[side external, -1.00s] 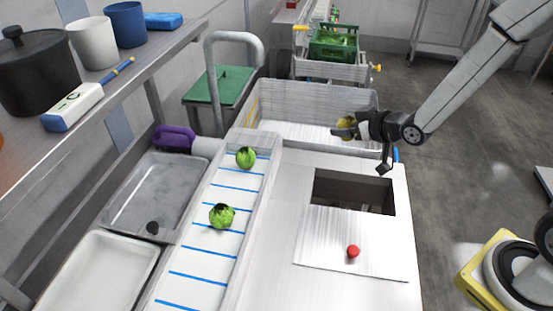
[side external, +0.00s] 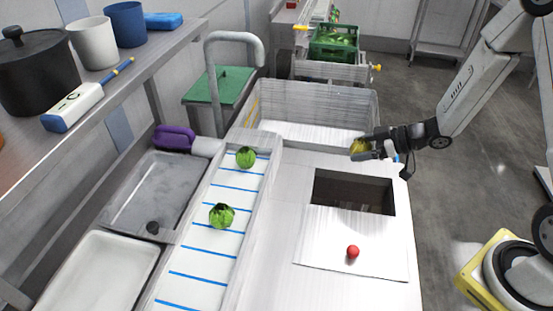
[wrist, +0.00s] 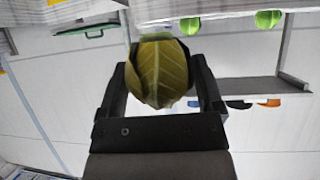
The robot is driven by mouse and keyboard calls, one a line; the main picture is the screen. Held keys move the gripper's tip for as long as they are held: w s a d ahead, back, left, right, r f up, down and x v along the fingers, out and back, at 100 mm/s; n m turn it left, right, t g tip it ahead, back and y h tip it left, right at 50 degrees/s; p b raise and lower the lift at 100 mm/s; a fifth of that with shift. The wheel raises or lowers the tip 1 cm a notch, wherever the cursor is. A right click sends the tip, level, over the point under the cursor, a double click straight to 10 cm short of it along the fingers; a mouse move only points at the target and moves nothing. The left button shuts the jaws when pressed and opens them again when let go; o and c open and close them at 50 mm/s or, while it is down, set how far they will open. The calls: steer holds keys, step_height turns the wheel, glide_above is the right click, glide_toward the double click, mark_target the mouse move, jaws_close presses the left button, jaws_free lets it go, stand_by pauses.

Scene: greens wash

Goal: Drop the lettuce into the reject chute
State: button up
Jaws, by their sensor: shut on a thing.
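A yellowish-brown lettuce head (side external: 358,147) is held between the fingers of my gripper (side external: 366,149). In the wrist view the lettuce (wrist: 163,72) sits between both fingers of my gripper (wrist: 163,80), its leaf veins showing. My gripper is shut on it. In the side view it appears beyond the reject chute (side external: 350,190), a dark rectangular opening in the white counter. The exact height is hard to tell. The chute is uncovered; a pale plate (side external: 325,250) with a red knob (side external: 353,251) lies at its near edge.
Two green lettuces (side external: 245,157) (side external: 222,216) rest on the blue-lined conveyor (side external: 195,262) at left. A large white basin (side external: 285,100) stands behind the counter. A green crate (side external: 335,48) is farther back. Grey and white trays lie left of the conveyor.

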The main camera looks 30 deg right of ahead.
steer(key=shift+s+d+f+n+g+y, duration=0.2)
steer(key=shift+s+f+n+y, duration=0.1)
steer(key=shift+s, duration=0.15)
steer(key=shift+s+d+f+n+g+y, duration=0.1)
steer(key=shift+s+f+n+g+y, duration=0.15)
steer(key=shift+s, duration=0.2)
steer(key=shift+f, duration=0.2)
steer(key=shift+f, duration=2.85)
steer(key=o, duration=1)
steer(key=shift+o, duration=0.2)
steer(key=shift+r, duration=0.1)
steer(key=v, duration=0.7)
steer(key=shift+s+d, duration=0.15)
steer(key=shift+s, duration=0.15)
steer(key=shift+w+r, duration=0.1)
